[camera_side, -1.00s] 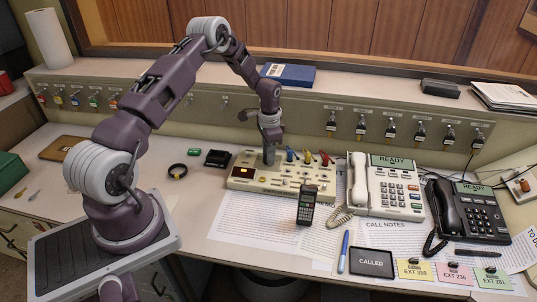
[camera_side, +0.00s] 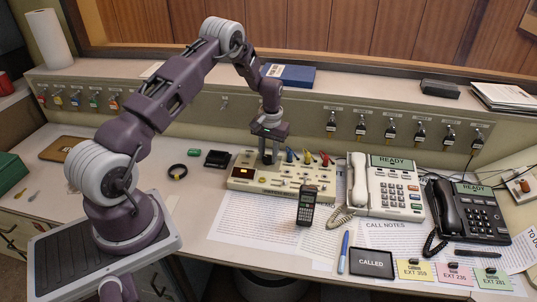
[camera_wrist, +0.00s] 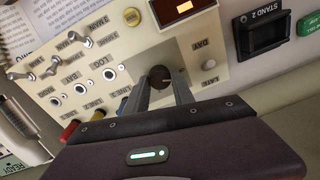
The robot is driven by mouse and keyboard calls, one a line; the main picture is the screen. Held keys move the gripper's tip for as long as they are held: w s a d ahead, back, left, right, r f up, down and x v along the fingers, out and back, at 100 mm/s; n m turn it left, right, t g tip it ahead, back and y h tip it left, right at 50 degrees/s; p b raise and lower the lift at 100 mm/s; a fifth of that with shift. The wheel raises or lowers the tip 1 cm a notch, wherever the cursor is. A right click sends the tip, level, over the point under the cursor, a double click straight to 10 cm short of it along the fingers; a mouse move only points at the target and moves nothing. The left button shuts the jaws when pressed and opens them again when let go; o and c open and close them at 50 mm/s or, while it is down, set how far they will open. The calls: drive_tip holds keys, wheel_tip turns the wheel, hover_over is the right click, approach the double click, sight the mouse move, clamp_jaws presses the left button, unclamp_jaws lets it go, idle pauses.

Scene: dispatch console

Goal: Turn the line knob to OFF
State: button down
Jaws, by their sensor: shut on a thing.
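The cream console panel (camera_side: 243,184) sits on the desk, with an orange-lit display at its left. My gripper (camera_side: 268,160) points down at the panel's back part. In the wrist view its two fingers (camera_wrist: 162,88) are closed around a dark round knob (camera_wrist: 160,77), taken to be the line knob. The fingers and the gripper body hide part of the knob and the print around it, so I cannot read its pointer setting. In the side view the knob is hidden by the gripper.
Toggle switches (camera_wrist: 48,68) and coloured plugs (camera_side: 307,156) are on the same panel. A dark handset (camera_side: 307,207) stands at its front edge. A white phone (camera_side: 390,190) and a black phone (camera_side: 478,212) are to the right. A black stand (camera_wrist: 262,32) is beside the panel.

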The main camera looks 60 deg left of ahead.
sight(270, 157)
drive_tip(key=shift+w+n, duration=0.1)
drive_tip(key=shift+n, duration=0.5)
drive_tip(key=c, duration=1.1)
unclamp_jaws()
drive_tip(key=shift+o, duration=0.2)
wheel_tip(270, 157, up, 7)
drive_tip(key=shift+d+r, duration=0.1)
